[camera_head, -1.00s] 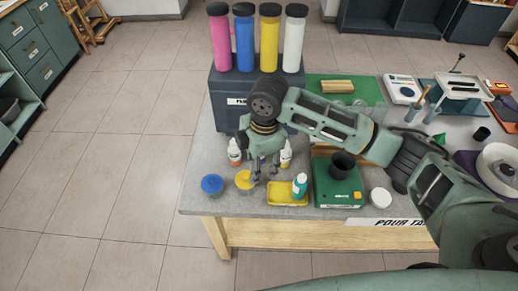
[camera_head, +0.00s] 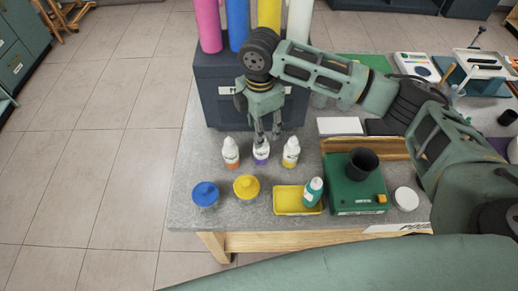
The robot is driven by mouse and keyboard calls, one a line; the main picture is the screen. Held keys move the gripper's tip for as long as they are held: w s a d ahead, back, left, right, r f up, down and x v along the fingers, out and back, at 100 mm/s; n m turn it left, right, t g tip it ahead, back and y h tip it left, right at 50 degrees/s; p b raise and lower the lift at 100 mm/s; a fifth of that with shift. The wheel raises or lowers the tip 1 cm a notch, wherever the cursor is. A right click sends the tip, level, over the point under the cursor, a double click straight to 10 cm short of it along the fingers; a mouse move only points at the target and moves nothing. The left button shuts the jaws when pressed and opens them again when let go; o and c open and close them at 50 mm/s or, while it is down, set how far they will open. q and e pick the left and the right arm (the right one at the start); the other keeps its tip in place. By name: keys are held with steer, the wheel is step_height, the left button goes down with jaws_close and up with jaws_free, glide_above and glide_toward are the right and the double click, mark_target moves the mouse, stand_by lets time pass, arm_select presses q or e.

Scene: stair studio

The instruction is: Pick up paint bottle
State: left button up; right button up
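Three small white paint bottles stand upright in a row on the grey table: one with an orange base (camera_head: 231,153), one with a purple base (camera_head: 261,154) and one with a yellow base (camera_head: 291,152). A teal bottle with a white label (camera_head: 312,192) stands in the yellow tray (camera_head: 288,203). My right gripper (camera_head: 267,135) points down at the purple-based bottle, its fingers apart near the bottle's top. The gripper partly hides that bottle, and I see no clear grip on it. My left gripper is not in view.
A blue-lidded jar (camera_head: 205,195) and a yellow-lidded jar (camera_head: 246,188) stand in front of the bottles. A dark box (camera_head: 215,105) with tall coloured tubes stands behind. The table's left front corner is clear.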

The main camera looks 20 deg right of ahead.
step_height(320, 180, down, 2)
steer(key=shift+s+f+p, duration=0.1)
steer(key=shift+f+p, duration=0.25)
steer(key=shift+p, duration=0.1)
steer(key=f+p, duration=0.1)
steer(key=f, duration=0.3)
steer(key=shift+s+f, duration=0.2)
steer(key=shift+f, duration=0.25)
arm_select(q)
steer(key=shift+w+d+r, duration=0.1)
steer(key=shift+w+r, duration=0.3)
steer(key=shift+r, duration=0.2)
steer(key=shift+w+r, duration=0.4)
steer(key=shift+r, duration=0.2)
arm_select(e)
steer(key=shift+c, duration=0.7)
steer(key=shift+c, duration=0.9)
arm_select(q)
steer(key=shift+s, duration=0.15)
arm_select(e)
steer(key=c, duration=0.9)
